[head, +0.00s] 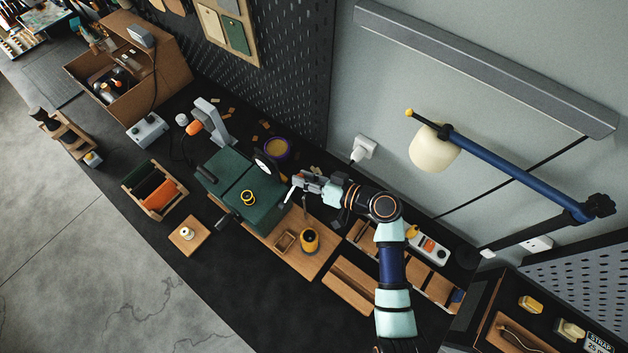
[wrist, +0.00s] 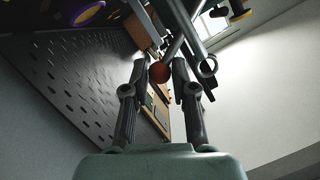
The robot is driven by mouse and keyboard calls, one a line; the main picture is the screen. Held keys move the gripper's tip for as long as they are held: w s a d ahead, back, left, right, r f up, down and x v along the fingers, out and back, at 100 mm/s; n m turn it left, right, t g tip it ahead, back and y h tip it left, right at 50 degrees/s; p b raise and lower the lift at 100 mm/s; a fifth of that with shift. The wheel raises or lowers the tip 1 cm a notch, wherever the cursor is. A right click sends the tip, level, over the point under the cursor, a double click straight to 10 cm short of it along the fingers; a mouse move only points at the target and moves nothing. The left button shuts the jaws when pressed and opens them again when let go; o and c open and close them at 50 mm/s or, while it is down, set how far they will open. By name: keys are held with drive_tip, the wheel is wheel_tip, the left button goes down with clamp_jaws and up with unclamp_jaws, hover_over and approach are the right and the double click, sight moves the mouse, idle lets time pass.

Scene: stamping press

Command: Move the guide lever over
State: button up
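The dark green press (head: 246,190) stands on a wooden board in the middle of the bench. My gripper (head: 302,184) is at the press's right side. In the wrist view a red ball knob (wrist: 160,72) on a thin metal rod, which looks like the guide lever, shows between the tips of my gripper (wrist: 160,66). The two fingers are apart, with a visible gap on the left side of the knob. I cannot tell whether the right finger touches it. In the head view the knob is too small or hidden to make out.
A desk lamp (head: 434,148) overhangs at the right. The black pegboard (head: 290,70) rises at the back.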

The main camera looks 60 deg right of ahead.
drive_tip(key=shift+c, duration=1)
drive_tip(key=shift+a+r+p, duration=0.45)
drive_tip(key=shift+r+p, duration=0.35)
drive_tip(key=shift+a+r+p, duration=0.25)
drive_tip(key=shift+a+p, duration=0.05)
drive_tip(key=shift+a, duration=0.05)
drive_tip(key=shift+c, duration=0.2)
drive_tip(key=shift+a+r+p, duration=0.8)
drive_tip(key=shift+a+p, duration=0.1)
drive_tip(key=shift+a, duration=0.25)
